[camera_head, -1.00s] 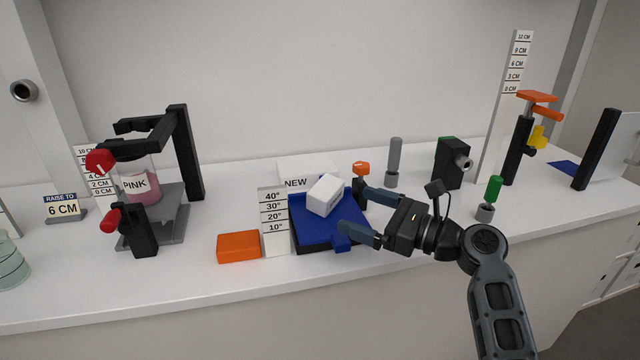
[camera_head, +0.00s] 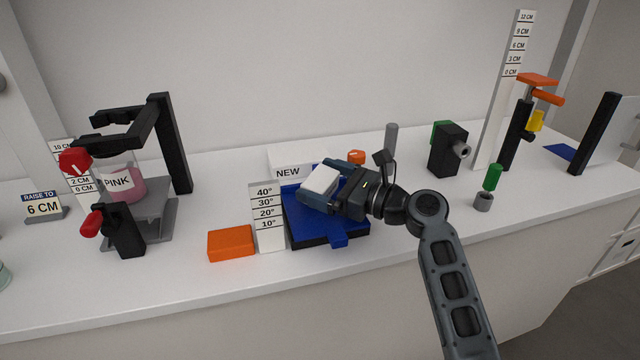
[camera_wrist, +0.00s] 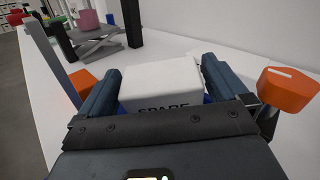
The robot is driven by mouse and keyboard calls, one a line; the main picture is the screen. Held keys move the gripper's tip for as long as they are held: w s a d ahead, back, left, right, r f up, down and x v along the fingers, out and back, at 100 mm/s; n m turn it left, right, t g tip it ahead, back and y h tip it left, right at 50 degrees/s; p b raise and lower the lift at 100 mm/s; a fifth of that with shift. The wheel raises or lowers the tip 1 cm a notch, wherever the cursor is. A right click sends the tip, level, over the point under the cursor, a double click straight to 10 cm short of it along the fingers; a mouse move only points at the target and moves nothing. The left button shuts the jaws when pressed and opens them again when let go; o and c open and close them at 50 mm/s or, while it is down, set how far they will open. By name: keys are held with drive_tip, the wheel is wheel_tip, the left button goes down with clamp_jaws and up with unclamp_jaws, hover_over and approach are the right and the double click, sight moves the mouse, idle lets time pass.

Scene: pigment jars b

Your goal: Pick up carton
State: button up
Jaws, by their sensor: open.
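The white carton (camera_head: 322,180) sits on the blue tray (camera_head: 325,237) in the head view. In the wrist view, the carton (camera_wrist: 163,84) shows lettering that reads "SPARE", partly cut off by my gripper's body. My gripper (camera_head: 322,188) is open, with one finger on each side of the carton. In the wrist view my gripper (camera_wrist: 160,88) has its left finger close to the carton and a small gap at the right finger. The carton's underside is hidden.
An angle scale card (camera_head: 267,215) and an orange block (camera_head: 231,243) stand left of the tray. A white box marked "NEW" (camera_head: 297,158) is behind it. An orange-topped knob (camera_wrist: 288,88) is close to my right finger. The pink jar (camera_head: 122,181) stands further left.

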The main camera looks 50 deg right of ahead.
drive_tip(key=shift+w, duration=0.5)
drive_tip(key=shift+a, duration=0.1)
drive_tip(key=shift+c, duration=0.4)
drive_tip(key=c, duration=0.8)
drive_tip(key=shift+r, duration=0.1)
